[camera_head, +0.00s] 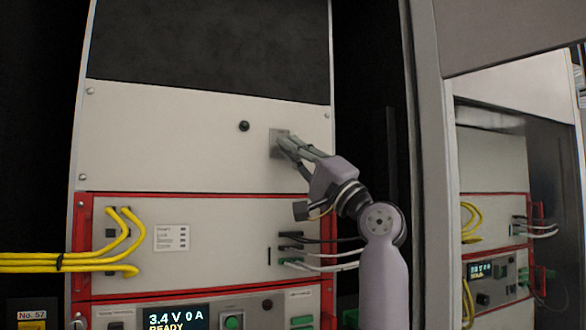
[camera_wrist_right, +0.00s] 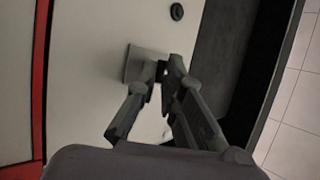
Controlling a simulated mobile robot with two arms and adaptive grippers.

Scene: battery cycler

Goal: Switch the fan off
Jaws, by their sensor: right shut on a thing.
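A square grey switch plate (camera_head: 276,143) is on the white upper panel (camera_head: 180,140) of the rack, right of a small black knob (camera_head: 244,126). My right gripper (camera_head: 283,138) reaches it from the right, its fingertips at the plate. In the right wrist view the plate (camera_wrist_right: 140,64) lies just beyond the fingertips (camera_wrist_right: 160,72), which are closed on a small dark part at the plate's edge, probably the switch. The fingers hide most of that part, so its position cannot be told. The knob (camera_wrist_right: 177,11) shows at the top. My left gripper is not in view.
Below is a red-framed unit with yellow cables (camera_head: 125,240) at left and black and white cables (camera_head: 325,255) at right. A grey cabinet frame (camera_head: 430,150) stands close right of my arm.

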